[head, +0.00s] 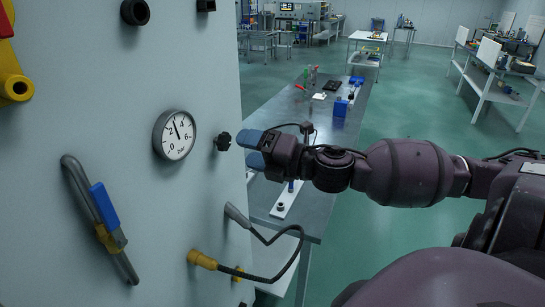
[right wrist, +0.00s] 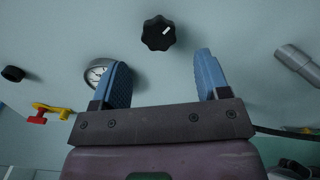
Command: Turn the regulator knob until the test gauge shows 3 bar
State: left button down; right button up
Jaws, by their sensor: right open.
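The black regulator knob (head: 222,140) sticks out of the pale panel, right of the test gauge (head: 174,136). The gauge is round and white, marked bar, and its needle points between 2 and 4; I cannot read it more finely. My right gripper (head: 250,149) has blue fingers and is open just right of the knob, apart from it. In the right wrist view the lobed knob (right wrist: 158,33) with a white mark lies beyond and between the open, empty fingertips (right wrist: 162,62). The left finger partly covers the gauge (right wrist: 97,73) there. My left gripper is out of view.
The panel also carries a blue-handled lever (head: 104,207), a yellow plug (head: 201,260) with a black cable and a grey fitting (head: 237,215) below the knob. A workbench (head: 305,213) with small parts stands behind my right arm.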

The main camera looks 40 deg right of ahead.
jog(key=shift+v, duration=2.25)
jog(key=s+d+f+m+g+h, duration=0.1)
jog(key=d+f+m+h, duration=0.25)
jog(key=f+m, duration=0.55)
jog(key=s+d+f+m+g+h, duration=0.1)
jog(key=d+f+m+h, duration=0.25)
jog(key=f+m, duration=0.55)
jog(key=s+a+f+m+g, duration=0.1)
jog(key=s+a+f+m, duration=0.1)
jog(key=a+f, duration=0.3)
jog(key=s+a+f+m+g+b, duration=0.1)
jog(key=s+a+f+m, duration=0.2)
jog(key=f, duration=0.6)
jog(key=s+a+f+m+g, duration=0.1)
jog(key=s+a+f+m, duration=0.2)
jog(key=a+f, duration=0.4)
jog(key=shift+s, duration=0.25)
